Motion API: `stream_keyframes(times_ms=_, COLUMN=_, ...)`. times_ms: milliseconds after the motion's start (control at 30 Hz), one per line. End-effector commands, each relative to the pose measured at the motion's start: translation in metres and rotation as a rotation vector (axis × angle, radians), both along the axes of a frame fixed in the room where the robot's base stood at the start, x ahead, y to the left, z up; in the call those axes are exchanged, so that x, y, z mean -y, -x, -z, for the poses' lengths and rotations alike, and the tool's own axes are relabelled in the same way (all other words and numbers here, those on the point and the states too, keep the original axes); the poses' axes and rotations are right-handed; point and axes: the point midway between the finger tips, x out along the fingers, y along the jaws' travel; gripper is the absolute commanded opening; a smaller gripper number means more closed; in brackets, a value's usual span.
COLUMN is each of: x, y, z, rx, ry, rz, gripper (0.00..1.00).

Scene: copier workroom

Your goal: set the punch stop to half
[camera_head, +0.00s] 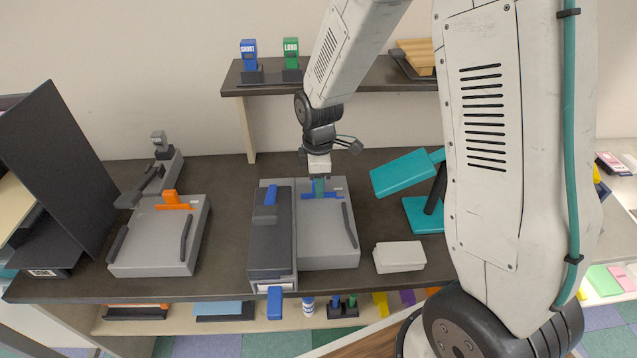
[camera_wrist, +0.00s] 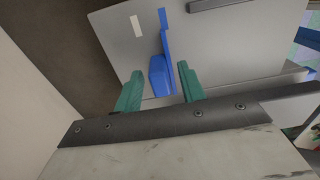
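The punch (camera_head: 271,236) is a dark grey block with blue parts on the left of a light grey bed (camera_head: 328,237). Its blue stop (camera_head: 335,196) is at the back of the bed; in the wrist view it is a blue bar with a raised block (camera_wrist: 160,77). My gripper (camera_head: 319,187) points down over the stop. In the wrist view my gripper (camera_wrist: 157,86) has its teal fingers apart, one on each side of the blue block, with small gaps showing. I cannot tell the stop's setting; no scale marks are readable.
A grey device with an orange stop (camera_head: 173,202) stands on the left. A teal stand (camera_head: 402,173) and a pale paper stack (camera_head: 399,257) are on the right. A shelf (camera_head: 345,78) behind holds blue SHORT and green LONG pieces. A dark upright panel (camera_head: 58,165) stands far left.

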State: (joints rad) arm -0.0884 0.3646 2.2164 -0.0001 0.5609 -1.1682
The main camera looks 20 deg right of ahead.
Motion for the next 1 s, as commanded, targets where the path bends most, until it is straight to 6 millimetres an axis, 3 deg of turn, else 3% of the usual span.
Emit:
stream_keyframes(times_ms=200, x=0.000, y=-0.001, z=-0.039, rx=0.005, ry=0.000, rz=0.000, gripper=0.40)
stream_keyframes(times_ms=400, x=0.000, y=0.000, z=-0.064, rx=0.001, ry=-0.001, rz=0.000, gripper=0.40)
stream_keyframes(times_ms=1000, x=0.000, y=0.000, z=-0.069, rx=0.000, ry=0.000, rz=0.010, gripper=0.40)
